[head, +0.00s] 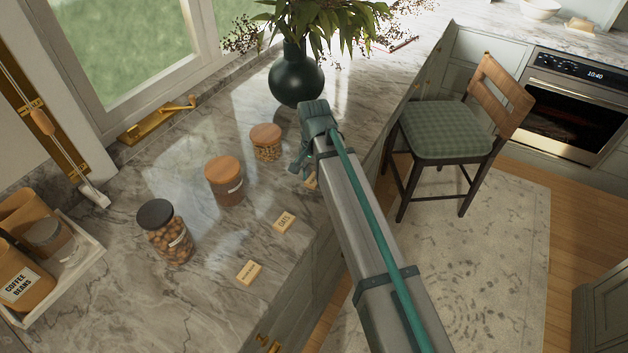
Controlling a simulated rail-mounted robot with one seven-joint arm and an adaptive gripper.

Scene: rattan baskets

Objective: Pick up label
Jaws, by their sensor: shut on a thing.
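My gripper (306,172) is at the right part of the marble counter, shut on a small wooden label (312,182) that is mostly hidden behind the gripper and arm. I cannot tell whether this label touches the counter. A second label (284,222) and a third label (248,272) lie on the counter to the lower left, both with dark lettering. A jar with a wooden lid (265,143) stands just left of the gripper. A wider wooden-lidded jar (224,182) and a dark-lidded jar of nuts (166,233) stand further left.
A dark green vase (297,76) with foliage stands behind the gripper. A white tray (62,292) with canisters is at the far left. The counter (130,300) is clear at the front left. A chair (445,130) stands beyond the counter's right edge.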

